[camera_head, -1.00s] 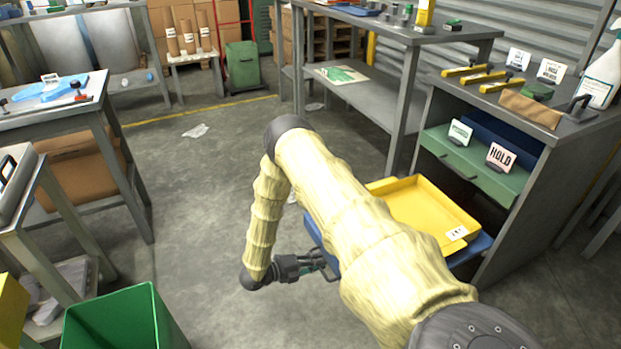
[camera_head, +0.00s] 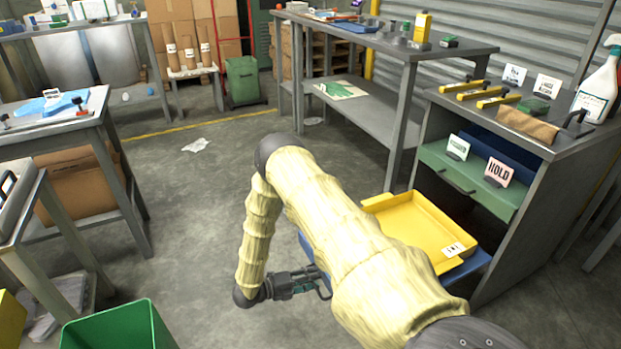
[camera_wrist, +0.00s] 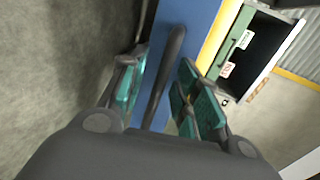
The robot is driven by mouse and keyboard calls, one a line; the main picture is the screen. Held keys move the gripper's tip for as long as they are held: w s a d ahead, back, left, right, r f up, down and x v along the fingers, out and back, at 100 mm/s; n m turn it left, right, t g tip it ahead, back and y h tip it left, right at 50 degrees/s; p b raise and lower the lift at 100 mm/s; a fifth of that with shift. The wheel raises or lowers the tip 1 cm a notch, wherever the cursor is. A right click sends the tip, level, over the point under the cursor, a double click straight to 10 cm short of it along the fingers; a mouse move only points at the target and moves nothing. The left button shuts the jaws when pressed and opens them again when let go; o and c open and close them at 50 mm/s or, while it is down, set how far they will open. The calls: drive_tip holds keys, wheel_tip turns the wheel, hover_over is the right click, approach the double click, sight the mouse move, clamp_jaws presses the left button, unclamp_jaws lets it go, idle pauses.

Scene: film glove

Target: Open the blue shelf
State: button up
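The blue shelf (camera_head: 474,271) is low in the grey cabinet and stands out from its front, with a yellow tray (camera_head: 425,232) on it. My arm hides much of its front. In the wrist view the shelf's blue front (camera_wrist: 196,28) carries a dark bar handle (camera_wrist: 172,52). My gripper (camera_head: 316,282) is at the shelf's front, left of my forearm. In the wrist view my gripper (camera_wrist: 160,88) is open, its teal fingers on either side of the handle, with gaps visible. Whether either finger touches the handle is unclear.
Above the blue shelf is a green drawer (camera_head: 471,182) with a HOLD card (camera_head: 498,172). The cabinet top (camera_head: 452,101) holds clamps and a spray bottle. A green bin (camera_head: 120,328) stands at the lower left. The floor (camera_head: 195,210) between the benches is mostly clear.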

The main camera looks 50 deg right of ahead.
drive_tip(key=v, duration=1.2)
idle(0.5)
drive_tip(key=s+a+f+n+t+y, duration=0.2)
drive_tip(key=a+f+n+t+y, duration=0.25)
drive_tip(key=n, duration=0.75)
drive_tip(key=s+a+f+n+t+y, duration=0.3)
drive_tip(key=a+n+t, duration=0.25)
drive_tip(key=n, duration=0.65)
drive_tip(key=s+a+r+n+g+y, duration=0.2)
drive_tip(key=s+a+n+y, duration=0.2)
drive_tip(key=s+n, duration=0.6)
drive_tip(key=s+a+r+n+g+y, duration=0.2)
drive_tip(key=s+a+n+g+y, duration=0.3)
drive_tip(key=s, duration=0.8)
wheel_tip(320, 180, up, 27)
drive_tip(key=t+h+p, duration=0.2)
drive_tip(key=p, duration=2.4)
drive_tip(key=shift+d+f+n+t+p, duration=0.2)
drive_tip(key=shift+d+n+t+p, duration=0.1)
drive_tip(key=shift+d+n+p, duration=0.15)
